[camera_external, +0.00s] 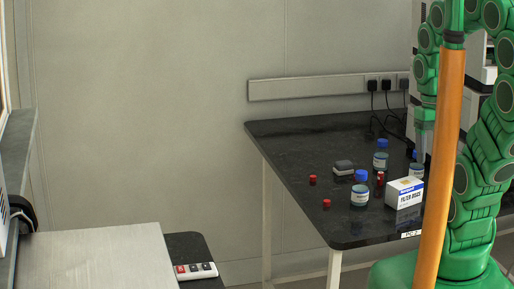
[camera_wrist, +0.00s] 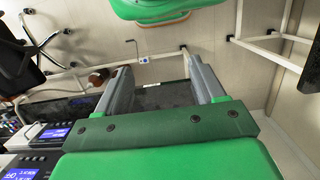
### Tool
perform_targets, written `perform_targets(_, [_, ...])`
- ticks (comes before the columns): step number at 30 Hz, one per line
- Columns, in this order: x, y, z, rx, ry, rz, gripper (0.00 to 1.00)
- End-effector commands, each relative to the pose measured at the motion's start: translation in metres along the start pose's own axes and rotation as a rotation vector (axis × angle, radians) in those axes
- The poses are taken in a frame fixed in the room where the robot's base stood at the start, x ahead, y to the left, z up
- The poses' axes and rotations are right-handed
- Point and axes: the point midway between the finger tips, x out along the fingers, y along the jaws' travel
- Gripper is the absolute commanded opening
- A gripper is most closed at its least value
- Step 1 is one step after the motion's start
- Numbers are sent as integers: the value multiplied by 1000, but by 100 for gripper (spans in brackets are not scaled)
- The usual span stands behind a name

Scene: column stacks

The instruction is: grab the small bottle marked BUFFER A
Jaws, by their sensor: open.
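Small bottles with blue caps stand on the dark bench in the external view: one near the front (camera_external: 360,193), one further back (camera_external: 381,160), and one at the right (camera_external: 415,168), partly hidden. Their labels are too small to read, so I cannot tell which is BUFFER A. My gripper (camera_wrist: 157,66) shows in the wrist view with its two grey fingers apart and nothing between them. It points at the floor and room, and no bottle is in that view. In the external view I cannot clearly make out its fingers.
A white filter box (camera_external: 404,194) stands beside the front bottle on the dark bench (camera_external: 300,140). A small red vial (camera_external: 380,178), red caps (camera_external: 313,180) and a dark grey block (camera_external: 343,167) are close by. The bench's left part is clear. An orange post crosses before the right end.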

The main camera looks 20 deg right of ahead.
Motion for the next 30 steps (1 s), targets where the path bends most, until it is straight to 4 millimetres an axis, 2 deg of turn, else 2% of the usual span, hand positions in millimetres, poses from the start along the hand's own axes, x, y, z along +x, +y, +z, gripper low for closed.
perform_targets(2, [1,2,-11,4,15,4,69])
perform_targets(5, [3,8,-38,11,65,13,69])
perform_targets(18, [13,50,-198,27,378,68,69])
perform_targets(30, [23,87,-329,14,665,95,69])
